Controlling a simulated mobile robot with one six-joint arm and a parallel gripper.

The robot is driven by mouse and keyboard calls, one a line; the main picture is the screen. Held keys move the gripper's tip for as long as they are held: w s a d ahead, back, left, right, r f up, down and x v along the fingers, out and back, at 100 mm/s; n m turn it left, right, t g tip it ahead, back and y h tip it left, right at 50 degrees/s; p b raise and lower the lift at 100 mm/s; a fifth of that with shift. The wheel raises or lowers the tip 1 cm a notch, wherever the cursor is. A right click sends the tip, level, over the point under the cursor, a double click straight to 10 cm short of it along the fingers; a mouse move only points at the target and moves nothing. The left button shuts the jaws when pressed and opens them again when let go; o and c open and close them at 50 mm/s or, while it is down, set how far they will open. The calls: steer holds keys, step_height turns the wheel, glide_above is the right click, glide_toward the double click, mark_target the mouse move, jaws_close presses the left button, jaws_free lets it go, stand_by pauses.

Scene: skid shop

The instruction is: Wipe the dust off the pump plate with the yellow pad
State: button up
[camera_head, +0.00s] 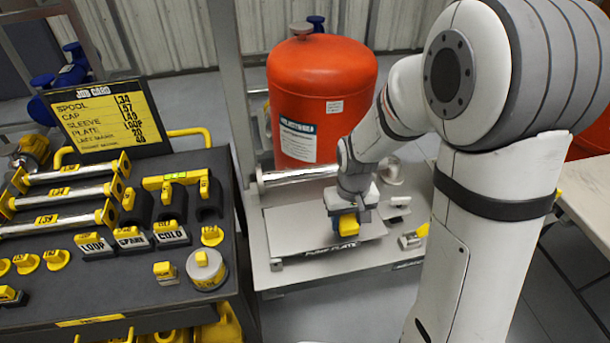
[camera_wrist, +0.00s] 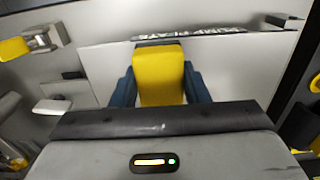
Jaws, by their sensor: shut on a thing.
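The pump plate (camera_head: 290,232) is a flat light-grey plate on the skid, with a dark "PUMP PLATE" label along its front edge. It also shows in the wrist view (camera_wrist: 240,70). My gripper (camera_head: 346,226) is over the right part of the plate. In the wrist view its blue fingers (camera_wrist: 160,88) are shut on the yellow pad (camera_wrist: 158,72). The pad (camera_head: 347,224) looks low, at or just above the plate; I cannot tell if it touches. No dust is clear on the visible part of the plate. The pad's underside is hidden.
A red tank (camera_head: 320,95) stands behind the plate, with a metal pipe (camera_head: 300,174) in front of it. Small grey and yellow fittings (camera_head: 411,241) lie right of the plate. A dark cart (camera_head: 110,290) with spools, labelled blocks and a job card (camera_head: 108,117) stands at the left.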

steer(key=shift+r+p, duration=1.45)
steer(key=shift+r, duration=0.95)
